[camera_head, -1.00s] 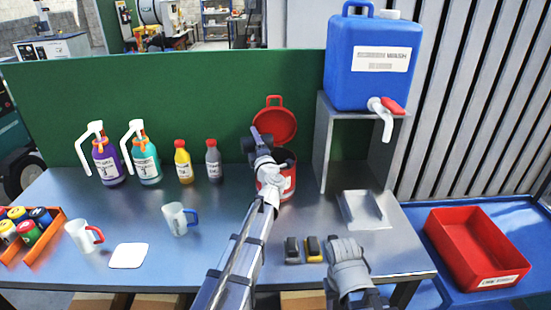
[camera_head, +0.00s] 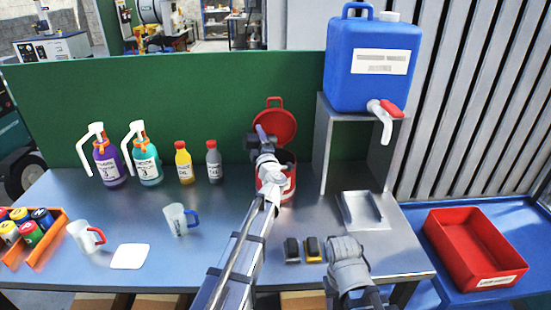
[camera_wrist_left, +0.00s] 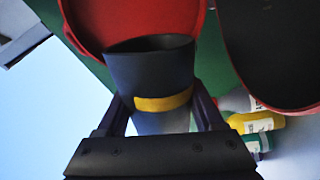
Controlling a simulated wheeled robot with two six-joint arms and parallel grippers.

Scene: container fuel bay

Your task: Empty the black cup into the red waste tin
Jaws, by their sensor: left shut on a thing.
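The black cup (camera_wrist_left: 150,75) with a yellow band sits between the fingers of my left gripper (camera_wrist_left: 165,118) in the left wrist view. My left gripper (camera_head: 263,142) is shut on it, over the mouth of the red waste tin (camera_head: 289,182) in the head view. The cup is hard to make out there behind the gripper. In the wrist view the tin's dark opening (camera_wrist_left: 275,45) is at the right and its red lid (camera_wrist_left: 85,20) is at the left, behind the cup. The cup looks tilted; its contents cannot be seen. My right gripper's fingers do not show.
A grey bottle (camera_head: 213,164) and a yellow bottle (camera_head: 183,164) stand left of the tin. A metal stand (camera_head: 322,150) with a blue water container (camera_head: 372,60) is close on the right. A white mug (camera_head: 176,220) stands front left. A green panel (camera_head: 200,100) closes the back.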

